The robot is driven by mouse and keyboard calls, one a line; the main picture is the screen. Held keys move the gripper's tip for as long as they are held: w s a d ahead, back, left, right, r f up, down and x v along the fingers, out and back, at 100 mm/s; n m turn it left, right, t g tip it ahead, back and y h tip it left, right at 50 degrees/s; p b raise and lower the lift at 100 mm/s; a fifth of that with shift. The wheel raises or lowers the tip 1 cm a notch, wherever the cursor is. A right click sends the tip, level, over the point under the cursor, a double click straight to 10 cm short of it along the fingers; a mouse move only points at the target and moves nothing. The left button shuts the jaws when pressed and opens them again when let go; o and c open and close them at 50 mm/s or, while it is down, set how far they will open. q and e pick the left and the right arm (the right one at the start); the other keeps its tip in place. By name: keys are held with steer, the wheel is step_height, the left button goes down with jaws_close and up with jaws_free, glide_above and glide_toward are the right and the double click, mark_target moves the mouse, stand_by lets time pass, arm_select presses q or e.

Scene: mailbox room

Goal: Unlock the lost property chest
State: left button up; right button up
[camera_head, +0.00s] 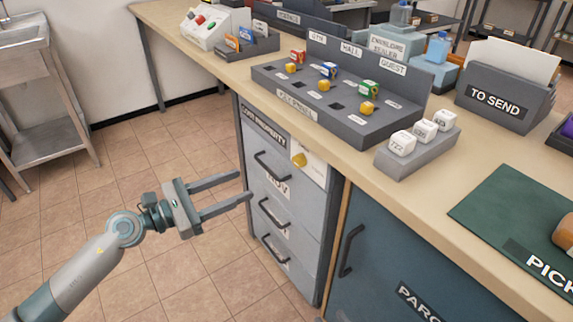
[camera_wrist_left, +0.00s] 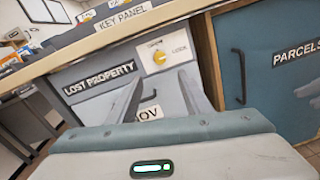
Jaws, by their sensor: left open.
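The lost property chest (camera_head: 285,215) is a grey drawer unit under the counter, with dark handles. Its top drawer has a "LOST PROPERTY" label (camera_head: 264,127), which also shows in the left wrist view (camera_wrist_left: 100,78). A yellow lock knob (camera_head: 299,159) sits on a white plate at the top right of the drawer front. In the left wrist view the knob (camera_wrist_left: 159,57) is beyond the fingertips, near the word "LOCK". My left gripper (camera_head: 246,187) is open and empty, in front of the chest and apart from the knob. My right gripper is not in view.
The counter (camera_head: 440,190) overhangs the chest and carries a key panel (camera_head: 335,115) with several coloured keys. A blue parcels cabinet (camera_head: 400,260) stands right of the chest. The tiled floor (camera_head: 180,160) left of the chest is clear; a metal sink (camera_head: 40,90) stands further left.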

mark_target(295, 163)
arm_select(q)
steer(key=p+x, duration=0.1)
steer(key=x, duration=1.2)
steer(key=shift+w+d, duration=0.4)
steer(key=shift+d, duration=0.2)
arm_select(e)
step_height(295, 163, down, 5)
steer(key=s+d+g+h, duration=0.1)
steer(key=s+d+g, duration=0.1)
steer(key=g, duration=0.1)
steer(key=shift+s, duration=0.4)
arm_select(q)
steer(key=c, duration=1.1)
